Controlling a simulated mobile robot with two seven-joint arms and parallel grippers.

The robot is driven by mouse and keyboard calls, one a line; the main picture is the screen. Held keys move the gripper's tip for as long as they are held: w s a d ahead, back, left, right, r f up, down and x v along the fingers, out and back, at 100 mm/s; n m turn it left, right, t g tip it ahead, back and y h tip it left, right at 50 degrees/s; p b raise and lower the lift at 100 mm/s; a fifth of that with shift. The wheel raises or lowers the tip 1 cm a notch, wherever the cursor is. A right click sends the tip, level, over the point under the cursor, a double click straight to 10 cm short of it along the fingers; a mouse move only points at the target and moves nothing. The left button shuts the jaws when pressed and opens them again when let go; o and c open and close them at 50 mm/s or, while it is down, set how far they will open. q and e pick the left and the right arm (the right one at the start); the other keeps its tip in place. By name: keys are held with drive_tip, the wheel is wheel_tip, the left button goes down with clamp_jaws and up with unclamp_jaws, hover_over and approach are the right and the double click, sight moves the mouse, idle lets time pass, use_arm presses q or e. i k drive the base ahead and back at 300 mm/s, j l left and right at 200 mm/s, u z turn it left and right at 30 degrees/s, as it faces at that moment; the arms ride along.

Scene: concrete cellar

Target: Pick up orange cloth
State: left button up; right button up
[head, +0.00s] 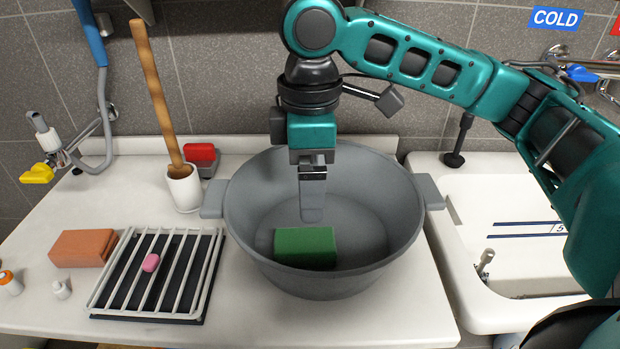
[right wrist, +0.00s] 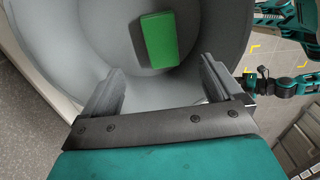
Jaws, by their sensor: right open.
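An orange folded cloth (head: 83,248) lies on the white counter at the far left, beside the drying rack. My right gripper (head: 312,212) points down inside the large grey pot (head: 250,225), well to the right of the orange cloth. In the right wrist view my right gripper (right wrist: 160,78) is open, with nothing between its fingers. A green block (head: 305,247) lies on the pot's floor near the fingertips; it also shows in the right wrist view (right wrist: 160,40). The orange cloth is not in the right wrist view.
A wire rack (head: 182,262) bears a pink piece of soap (head: 151,262). Behind it stand a white cup (head: 184,190) with a tall wooden handle (head: 155,95) and a red-topped block (head: 201,155). Small bottles (head: 10,283) sit front left. A sink (head: 500,215) is at right.

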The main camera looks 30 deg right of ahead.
sight(90, 248)
drive_tip(key=k, duration=1)
